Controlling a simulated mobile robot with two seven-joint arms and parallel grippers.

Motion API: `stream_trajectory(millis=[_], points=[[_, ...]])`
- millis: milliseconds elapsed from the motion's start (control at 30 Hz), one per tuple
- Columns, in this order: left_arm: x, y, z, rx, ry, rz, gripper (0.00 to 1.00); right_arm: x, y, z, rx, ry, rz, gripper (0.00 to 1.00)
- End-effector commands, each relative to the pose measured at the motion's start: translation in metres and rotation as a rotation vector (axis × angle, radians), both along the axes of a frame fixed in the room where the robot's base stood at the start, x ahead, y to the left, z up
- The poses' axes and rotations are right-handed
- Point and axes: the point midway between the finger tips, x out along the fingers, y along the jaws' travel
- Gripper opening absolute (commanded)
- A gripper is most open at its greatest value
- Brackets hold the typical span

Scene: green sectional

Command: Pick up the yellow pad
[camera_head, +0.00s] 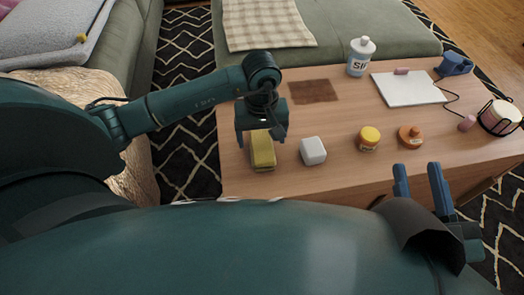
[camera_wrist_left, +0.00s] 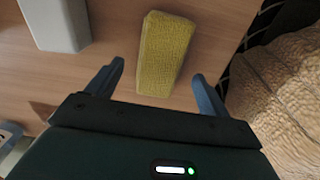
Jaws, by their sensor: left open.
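The yellow pad (camera_head: 263,153) lies on the wooden table near its left front part. In the left wrist view the yellow pad (camera_wrist_left: 163,55) is a long textured block, with its near end between the fingers. My left gripper (camera_head: 262,138) is open above the pad, partly covering its far end in the head view. In the left wrist view the left gripper (camera_wrist_left: 158,85) has one finger on each side of the pad's near end, with gaps on both sides. My right gripper (camera_head: 419,183) has its two fingers apart and empty, in front of the table.
A white block (camera_head: 313,151) stands just right of the pad. A yellow-lidded jar (camera_head: 369,138), an orange jar (camera_head: 410,137), a white bottle (camera_head: 360,57), a white board (camera_head: 408,89) and a blue mug (camera_head: 454,64) are on the table (camera_head: 340,115). Sofas stand behind and left.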

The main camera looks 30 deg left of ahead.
Motion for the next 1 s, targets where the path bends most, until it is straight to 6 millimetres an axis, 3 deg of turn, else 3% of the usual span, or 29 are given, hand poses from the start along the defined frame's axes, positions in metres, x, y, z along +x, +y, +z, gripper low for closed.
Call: stream_trajectory(millis=[33, 167, 467, 1000], points=[[0.000, 0.000, -0.015, -0.002, 0.005, 0.000, 0.80, 0.004, -0.001, 0.006, -0.003, -0.062, 0.004, 0.36], [0.000, 0.000, -0.029, -0.001, 0.004, -0.001, 0.80, 0.007, -0.002, 0.017, -0.009, -0.132, 0.004, 0.36], [0.001, 0.001, -0.031, 0.000, 0.001, -0.001, 0.80, 0.008, -0.003, 0.022, -0.011, -0.156, 0.003, 0.36], [0.001, 0.001, -0.031, 0.000, 0.001, -0.001, 0.37, 0.008, -0.003, 0.022, -0.012, -0.156, 0.001, 0.36]])
